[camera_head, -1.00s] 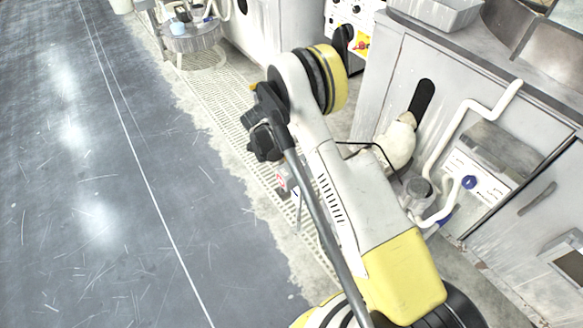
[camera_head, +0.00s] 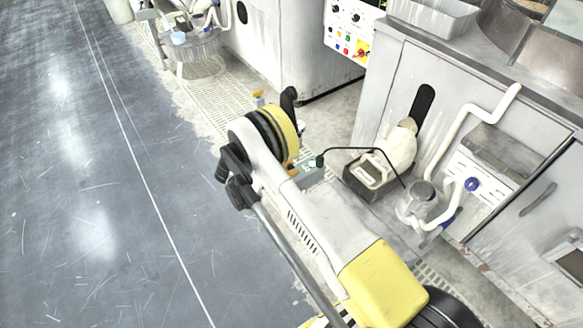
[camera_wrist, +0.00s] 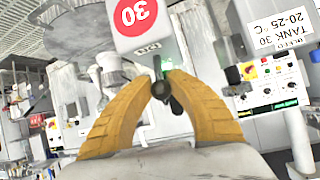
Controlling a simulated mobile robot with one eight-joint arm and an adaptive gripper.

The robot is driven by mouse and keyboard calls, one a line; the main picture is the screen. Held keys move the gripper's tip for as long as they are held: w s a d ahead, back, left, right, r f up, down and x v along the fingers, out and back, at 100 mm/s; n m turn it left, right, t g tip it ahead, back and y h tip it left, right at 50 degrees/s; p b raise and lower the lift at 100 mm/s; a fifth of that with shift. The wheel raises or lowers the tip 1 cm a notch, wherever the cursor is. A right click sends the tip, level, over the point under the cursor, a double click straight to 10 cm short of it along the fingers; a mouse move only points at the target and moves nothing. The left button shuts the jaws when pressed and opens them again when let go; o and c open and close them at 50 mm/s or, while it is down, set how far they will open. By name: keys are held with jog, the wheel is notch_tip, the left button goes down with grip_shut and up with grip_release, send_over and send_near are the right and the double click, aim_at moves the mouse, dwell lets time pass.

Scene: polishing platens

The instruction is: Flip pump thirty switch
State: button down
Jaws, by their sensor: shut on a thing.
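A small pale switch box (camera_head: 310,171) with a green part sits just beyond the end of my arm in the head view, and a dark cable (camera_head: 360,149) runs from it toward the pump. In the wrist view, a white box (camera_wrist: 130,45) with a red 30 disc and a small printed label stands directly ahead. My gripper (camera_wrist: 160,90) has its two yellow fingers closed on a dark round piece (camera_wrist: 161,91) just below this box, with a green part beside it. Whether the piece is the switch lever cannot be told. In the head view my arm mostly hides the gripper.
A pump (camera_head: 420,193) and a cream vessel on a dark base (camera_head: 367,177) stand on the floor by the grey cabinet (camera_head: 430,62). A control panel (camera_head: 350,30) is behind. A sign (camera_wrist: 280,30) reads tank 30. Open floor lies left.

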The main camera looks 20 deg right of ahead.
dwell(0.3)
jog(key=c, duration=1.3)
grip_release()
jog(key=shift+o, duration=0.2)
jog(key=v, duration=1.2)
